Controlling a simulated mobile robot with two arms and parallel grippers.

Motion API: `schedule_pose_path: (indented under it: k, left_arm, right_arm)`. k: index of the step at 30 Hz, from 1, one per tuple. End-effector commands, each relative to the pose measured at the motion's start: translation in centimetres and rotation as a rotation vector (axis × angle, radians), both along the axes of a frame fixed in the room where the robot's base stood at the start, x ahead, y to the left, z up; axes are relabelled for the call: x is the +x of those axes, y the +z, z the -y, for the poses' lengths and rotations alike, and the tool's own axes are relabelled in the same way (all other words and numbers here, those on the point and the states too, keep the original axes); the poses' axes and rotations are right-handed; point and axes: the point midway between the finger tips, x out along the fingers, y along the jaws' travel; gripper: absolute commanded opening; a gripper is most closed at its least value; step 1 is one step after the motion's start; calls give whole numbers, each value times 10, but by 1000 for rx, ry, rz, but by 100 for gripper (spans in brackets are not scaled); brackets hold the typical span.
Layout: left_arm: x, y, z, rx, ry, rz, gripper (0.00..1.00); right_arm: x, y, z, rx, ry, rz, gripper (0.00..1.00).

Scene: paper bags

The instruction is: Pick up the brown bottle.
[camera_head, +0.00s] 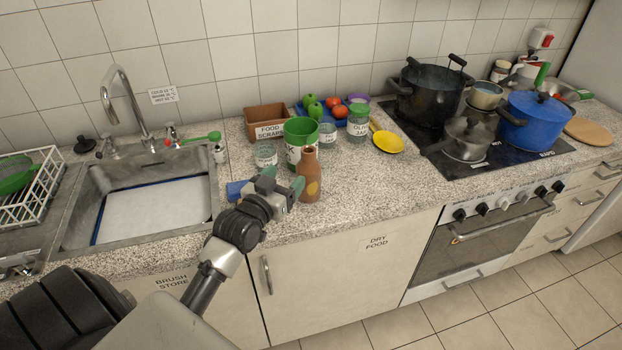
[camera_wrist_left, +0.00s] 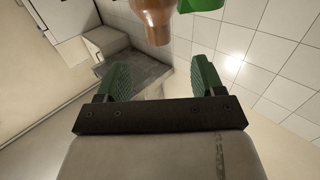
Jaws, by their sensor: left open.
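I cannot tell whether the finger touches the bottle. My right gripper is in neither view.
Glass jars (camera_head: 266,155) and a brown food scraps box (camera_head: 267,121) stand behind the bottle. A blue tray (camera_head: 300,113) with produce and a yellow dish (camera_head: 388,142) lie farther back. The sink (camera_head: 75,235) is left; the hob with pots (camera_head: 466,138) is right. Counter right of the bottle is clear.

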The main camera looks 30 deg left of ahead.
Motion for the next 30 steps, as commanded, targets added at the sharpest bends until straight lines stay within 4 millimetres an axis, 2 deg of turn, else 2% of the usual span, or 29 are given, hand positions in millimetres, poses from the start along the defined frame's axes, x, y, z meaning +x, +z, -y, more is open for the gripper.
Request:
schedule_pose_path:
  k: [9,16,21,24,30]
  left_arm:
    - [46,5,-6,-1,5,16,68]
    - [64,6,-7,-1,4,14,68]
    - [89,8,-8,0,4,12,68]
    - [101,6,-9,-1,4,13,68]
    - [108,4,-9,0,4,12,68]
  right_arm:
    - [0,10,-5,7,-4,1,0]
    - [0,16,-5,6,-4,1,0]
    - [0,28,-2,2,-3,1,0]
    - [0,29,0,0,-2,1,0]
    - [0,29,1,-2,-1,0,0]
